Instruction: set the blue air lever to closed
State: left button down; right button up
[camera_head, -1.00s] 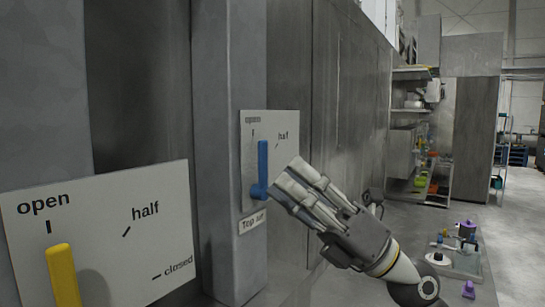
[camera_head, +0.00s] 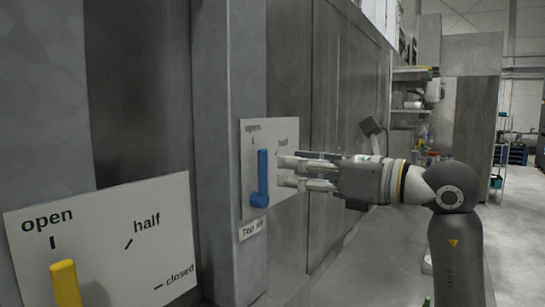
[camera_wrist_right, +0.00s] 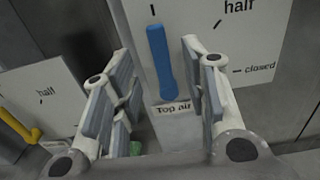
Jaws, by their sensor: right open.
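The blue air lever (camera_head: 262,178) stands upright on a white plate (camera_head: 283,132), pointing up toward the "open" mark. A "Top air" label (camera_head: 252,229) sits below it. My right gripper (camera_head: 279,172) is at the right side of the lever in the head view, its fingers level and pointing left at it. In the right wrist view the blue lever (camera_wrist_right: 160,60) shows beyond and between the spread fingers of my right gripper (camera_wrist_right: 150,75), which hold nothing. "Half" and "closed" marks are to the lever's right there. Whether a finger touches the lever I cannot tell. My left gripper is not in view.
A yellow lever (camera_head: 66,283) on a nearer white plate (camera_head: 120,228) stands at the lower left, also toward "open". A grey post (camera_head: 228,60) carries the blue lever's plate. Shelves and open floor lie at the back right.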

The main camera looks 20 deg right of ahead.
aim_at(266, 164)
jog(key=p+x, duration=0.1)
jog(key=x, duration=0.3)
jog(key=shift+w+a+r, duration=0.15)
jog(key=shift+a, duration=0.1)
jog(key=shift+w+a+p, duration=0.4)
jog(key=shift+w, duration=0.1)
grip_shut()
